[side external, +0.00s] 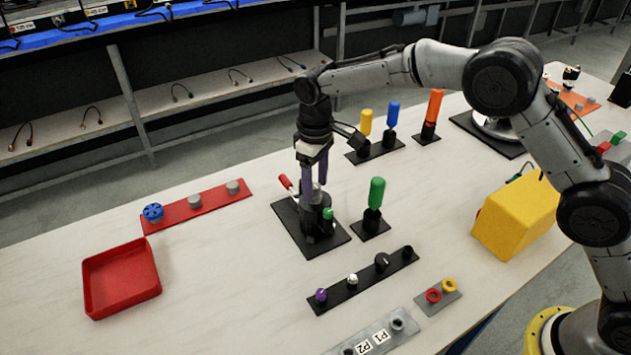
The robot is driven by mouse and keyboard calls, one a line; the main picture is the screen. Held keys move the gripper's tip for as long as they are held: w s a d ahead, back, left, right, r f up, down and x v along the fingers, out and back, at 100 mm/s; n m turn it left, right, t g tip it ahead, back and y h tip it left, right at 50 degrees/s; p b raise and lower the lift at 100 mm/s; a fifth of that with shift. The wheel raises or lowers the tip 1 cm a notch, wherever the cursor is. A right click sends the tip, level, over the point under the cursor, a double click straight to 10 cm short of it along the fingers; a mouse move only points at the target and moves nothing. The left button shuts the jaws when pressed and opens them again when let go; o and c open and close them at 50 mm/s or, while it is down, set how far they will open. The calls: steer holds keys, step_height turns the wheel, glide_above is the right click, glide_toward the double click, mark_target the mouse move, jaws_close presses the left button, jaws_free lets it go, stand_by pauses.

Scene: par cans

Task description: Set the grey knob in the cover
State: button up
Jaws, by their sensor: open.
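My gripper (314,184) points straight down with its two purple fingers apart, over the black fixture (292,225). The fixture carries a red-handled lever (286,183), a dark round body (318,218) and a small green part (328,213). A small grey piece (317,193) shows between and just below the fingers, on top of the dark body. It may be the grey knob in the cover, but it is too small and partly hidden to tell whether it is seated. The fingers' contact with it is also unclear.
A red strip (213,199) with a blue wheel and grey round parts lies left. A red tray (119,278) stands front left. A green-handled tool (376,193) stands close right of the fixture. A black strip (347,286) with knobs lies in front; a yellow block (515,217) sits right.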

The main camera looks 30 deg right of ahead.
steer(key=shift+o, duration=0.5)
step_height(320, 180, up, 14)
stand_by(0.3)
steer(key=shift+f, duration=0.1)
